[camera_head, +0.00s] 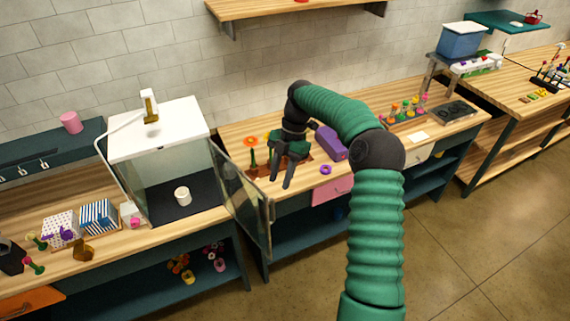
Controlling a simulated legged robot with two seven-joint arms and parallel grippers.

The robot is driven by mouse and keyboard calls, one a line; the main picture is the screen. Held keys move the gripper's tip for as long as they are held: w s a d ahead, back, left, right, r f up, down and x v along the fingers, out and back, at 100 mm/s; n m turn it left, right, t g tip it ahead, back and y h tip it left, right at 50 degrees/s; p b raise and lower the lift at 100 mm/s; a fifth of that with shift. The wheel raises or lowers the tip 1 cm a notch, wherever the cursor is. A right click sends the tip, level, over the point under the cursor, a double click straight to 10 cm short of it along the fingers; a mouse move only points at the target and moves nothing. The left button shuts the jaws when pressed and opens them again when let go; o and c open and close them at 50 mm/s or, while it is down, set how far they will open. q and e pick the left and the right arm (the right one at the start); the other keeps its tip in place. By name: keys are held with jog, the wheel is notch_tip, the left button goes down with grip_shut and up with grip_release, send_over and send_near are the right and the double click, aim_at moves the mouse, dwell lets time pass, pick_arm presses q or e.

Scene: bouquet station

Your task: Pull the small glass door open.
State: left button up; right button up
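The glass door (239,194) belongs to a small white-topped glass cabinet (157,125) on the left bench. It stands swung open from the cabinet's right front edge, angled out toward the lower right past the bench edge. A small white cup (183,196) sits on the dark floor inside the cabinet. My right gripper (281,184) is to the right of the door, over the middle bench, fingers pointing down. Its two fingers are apart with nothing visible between them. It looks clear of the door. My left gripper is not in view.
A purple box (330,143) and purple ring (326,169) lie to the right of my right gripper. Wrapped boxes (98,216) lie left of the cabinet. The floor (450,240) at the right is clear.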

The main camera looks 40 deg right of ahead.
jog(key=v, duration=0.7)
jog(key=shift+d+r, duration=0.1)
